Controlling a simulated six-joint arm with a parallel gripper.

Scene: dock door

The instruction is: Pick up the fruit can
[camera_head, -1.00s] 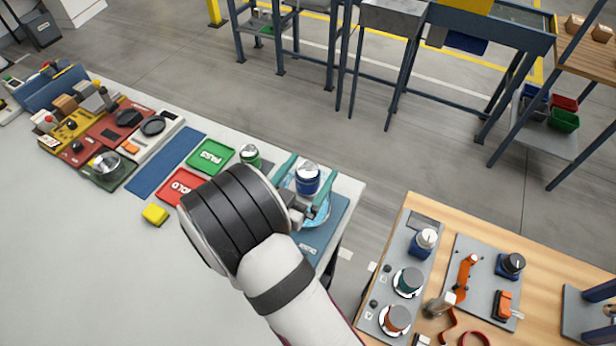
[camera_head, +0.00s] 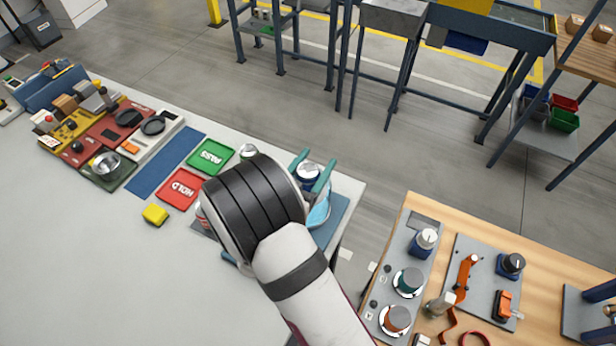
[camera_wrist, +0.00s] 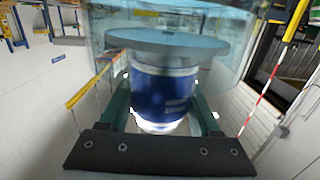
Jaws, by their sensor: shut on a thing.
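My gripper (camera_head: 313,167) has its teal fingers around a blue can with a silver lid (camera_head: 308,178) and is shut on it. In the wrist view the blue can (camera_wrist: 163,92) sits between the fingers, its bright end towards the palm. Its label is too blurred to read, so I cannot tell whether it is the fruit can. Another silver-lidded can (camera_head: 248,150) stands left of my wrist, mostly hidden by it. A red and white item shows in part at my wrist's left edge.
A light blue translucent bowl (camera_head: 321,214) is close beside the held can, over a blue mat (camera_head: 335,222). Green PASS (camera_head: 210,157) and red HOLD (camera_head: 180,188) trays and a yellow block (camera_head: 155,214) lie to the left. The white table's (camera_head: 110,260) front left is clear.

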